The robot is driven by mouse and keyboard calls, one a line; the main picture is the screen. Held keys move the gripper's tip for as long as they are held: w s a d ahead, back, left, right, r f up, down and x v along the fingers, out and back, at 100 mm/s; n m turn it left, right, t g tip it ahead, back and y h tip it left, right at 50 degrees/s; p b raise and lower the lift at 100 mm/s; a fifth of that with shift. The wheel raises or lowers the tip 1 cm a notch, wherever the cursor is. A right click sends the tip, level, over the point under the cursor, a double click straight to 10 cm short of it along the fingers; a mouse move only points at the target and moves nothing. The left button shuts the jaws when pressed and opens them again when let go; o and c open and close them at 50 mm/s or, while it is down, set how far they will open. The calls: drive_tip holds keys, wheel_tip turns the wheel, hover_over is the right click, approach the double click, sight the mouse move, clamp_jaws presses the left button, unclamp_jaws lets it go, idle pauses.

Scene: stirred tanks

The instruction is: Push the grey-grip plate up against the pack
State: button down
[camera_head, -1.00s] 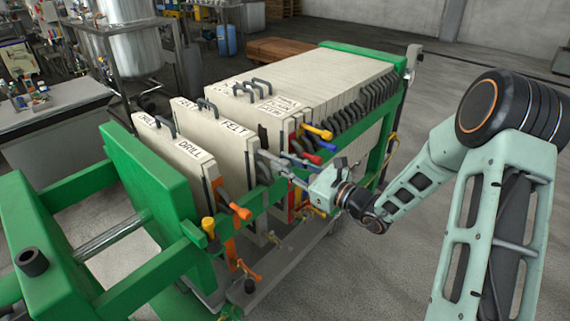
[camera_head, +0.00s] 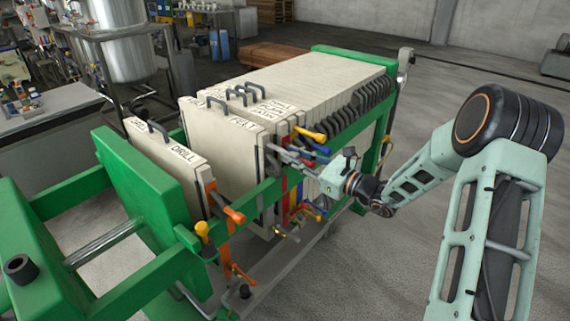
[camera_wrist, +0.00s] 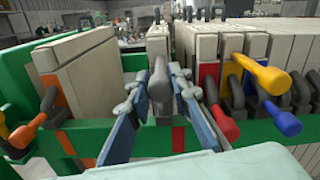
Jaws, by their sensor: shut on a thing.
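The grey-grip plate, a cream plate marked FELT (camera_head: 222,150), hangs upright in the green frame at the near end of the pack (camera_head: 318,85). Its grey grip (camera_wrist: 160,82) sits between the two fingers of my gripper (camera_wrist: 159,98) in the wrist view. My gripper (camera_head: 290,158) is shut on that grip at the frame's side rail.
The DRILL plate (camera_head: 165,165) with an orange grip (camera_head: 233,214) stands apart on the left by the green end plate (camera_head: 140,185). A wide gap lies between it and the FELT plate. Red, yellow (camera_wrist: 262,73) and blue (camera_wrist: 283,119) grips stick out just right of my gripper.

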drive_tip(key=w+d, duration=0.3)
drive_tip(key=shift+w+r, duration=0.15)
drive_tip(key=shift+w, duration=0.1)
drive_tip(key=c, duration=1.8)
unclamp_jaws()
drive_tip(key=shift+w, duration=0.15)
drive_tip(key=shift+o, duration=0.3)
drive_tip(key=shift+s, duration=0.2)
drive_tip(key=v, duration=1.2)
